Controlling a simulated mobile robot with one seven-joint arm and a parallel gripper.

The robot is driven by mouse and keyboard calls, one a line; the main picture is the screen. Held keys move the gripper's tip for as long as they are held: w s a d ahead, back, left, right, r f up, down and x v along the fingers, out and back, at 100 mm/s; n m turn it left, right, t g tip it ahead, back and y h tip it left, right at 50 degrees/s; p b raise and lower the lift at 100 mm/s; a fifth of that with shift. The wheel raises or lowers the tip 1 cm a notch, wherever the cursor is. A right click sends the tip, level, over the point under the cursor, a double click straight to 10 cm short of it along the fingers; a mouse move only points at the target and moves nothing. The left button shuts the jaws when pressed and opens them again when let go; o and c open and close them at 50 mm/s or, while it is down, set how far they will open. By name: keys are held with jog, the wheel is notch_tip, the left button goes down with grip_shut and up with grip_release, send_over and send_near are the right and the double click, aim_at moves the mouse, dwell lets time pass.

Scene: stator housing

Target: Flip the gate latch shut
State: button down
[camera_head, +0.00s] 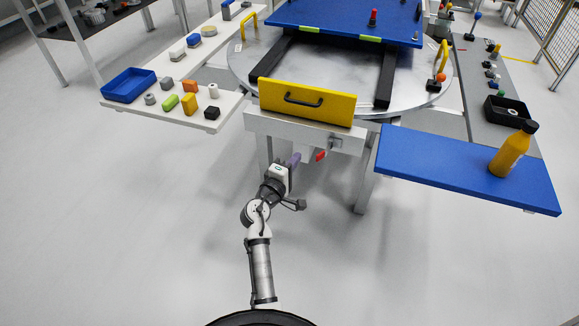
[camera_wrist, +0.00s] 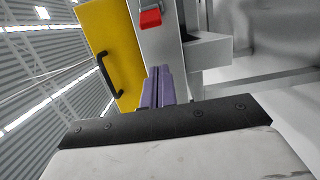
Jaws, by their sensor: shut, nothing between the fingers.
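The yellow gate panel (camera_head: 306,102) with a black handle stands upright at the front edge of the round table. The latch appears as a small red piece (camera_head: 320,155) on the grey frame below the gate. It also shows in the wrist view (camera_wrist: 150,19), hanging from a metal bracket at the top. I cannot tell the latch's exact position. My gripper (camera_head: 296,159) is just left of the red piece, apart from it. In the wrist view the purple fingers (camera_wrist: 158,70) are together and empty, pointing toward the frame beneath the red piece.
A grey box-like part (camera_wrist: 208,50) juts from the frame right of the fingers. A blue side shelf (camera_head: 460,167) with an orange bottle (camera_head: 510,152) is at the right. A white shelf (camera_head: 228,108) with a blue tray (camera_head: 129,86) and blocks is at the left. The floor around my arm is clear.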

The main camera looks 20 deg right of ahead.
aim_at(323, 152)
jog(key=shift+s+d+p, duration=0.2)
jog(key=shift+d+p, duration=0.95)
jog(key=shift+d, duration=1.25)
